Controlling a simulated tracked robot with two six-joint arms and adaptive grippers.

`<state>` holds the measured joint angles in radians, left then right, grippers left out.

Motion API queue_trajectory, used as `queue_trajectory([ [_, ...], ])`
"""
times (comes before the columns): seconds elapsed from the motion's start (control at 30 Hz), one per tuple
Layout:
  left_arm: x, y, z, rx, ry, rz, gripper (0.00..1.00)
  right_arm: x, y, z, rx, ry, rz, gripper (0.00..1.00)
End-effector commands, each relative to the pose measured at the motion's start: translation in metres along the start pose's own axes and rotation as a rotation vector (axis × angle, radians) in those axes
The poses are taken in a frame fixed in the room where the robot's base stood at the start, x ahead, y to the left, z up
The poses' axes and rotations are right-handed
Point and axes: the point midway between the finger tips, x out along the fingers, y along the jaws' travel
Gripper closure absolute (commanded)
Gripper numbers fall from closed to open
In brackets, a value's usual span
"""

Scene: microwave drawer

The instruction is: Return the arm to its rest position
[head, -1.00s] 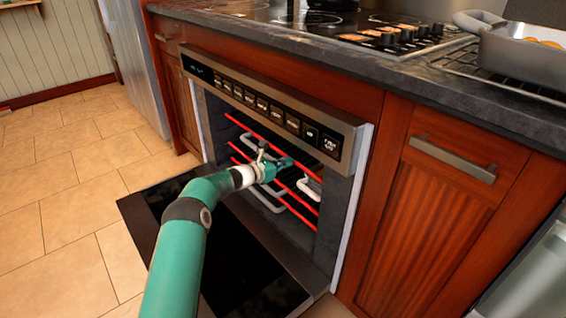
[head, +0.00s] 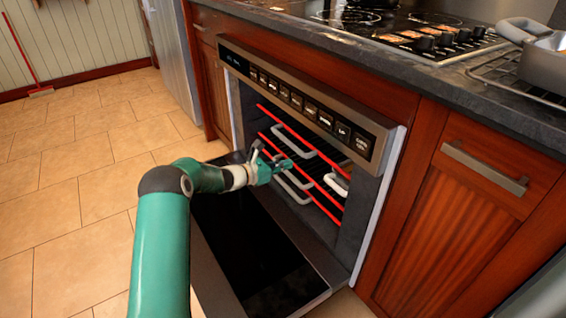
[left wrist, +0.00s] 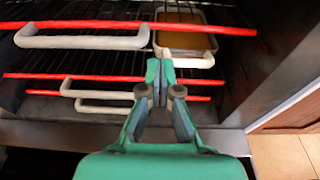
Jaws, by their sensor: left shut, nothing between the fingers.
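My left arm comes in from the bottom of the head view. Its green gripper (head: 276,167) is at the mouth of the open oven (head: 251,120). In the left wrist view the gripper (left wrist: 160,68) has its fingertips together with nothing between them. It points at the racks, and the fingertips overlap a white handle in that view; I cannot tell whether they touch. The racks have red front bars (left wrist: 125,25) and white handles (left wrist: 80,41). A tan-filled dish (left wrist: 186,40) sits on the upper rack. My right gripper is not in view.
The oven door (head: 255,245) is folded down below my left arm. Wooden cabinets (head: 470,215) stand at the right, and a dark counter (head: 420,85) with a cooktop (head: 410,25) and a grey pan (head: 540,60) is above.

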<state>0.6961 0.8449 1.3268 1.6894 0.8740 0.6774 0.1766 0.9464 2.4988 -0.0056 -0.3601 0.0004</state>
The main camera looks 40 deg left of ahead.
Motion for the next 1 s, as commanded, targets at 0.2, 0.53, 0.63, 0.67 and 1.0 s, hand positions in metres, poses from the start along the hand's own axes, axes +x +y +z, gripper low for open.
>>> queue_trajectory([
  [0.2,-0.010,0.000,0.000,0.001,0.000,0.000,1.00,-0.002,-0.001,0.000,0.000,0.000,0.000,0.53],
  [0.53,0.004,-0.069,-0.066,0.104,0.209,-0.146,1.00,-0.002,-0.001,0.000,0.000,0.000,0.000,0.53],
  [0.63,0.003,-0.123,-0.112,0.214,0.353,-0.274,1.00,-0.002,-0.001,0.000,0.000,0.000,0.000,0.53],
  [0.67,0.000,-0.140,-0.127,0.256,0.398,-0.320,1.00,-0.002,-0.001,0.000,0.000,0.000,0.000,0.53],
  [1.0,-0.106,-0.325,-0.262,1.098,0.668,-1.048,1.00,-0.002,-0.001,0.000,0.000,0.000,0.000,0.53],
])
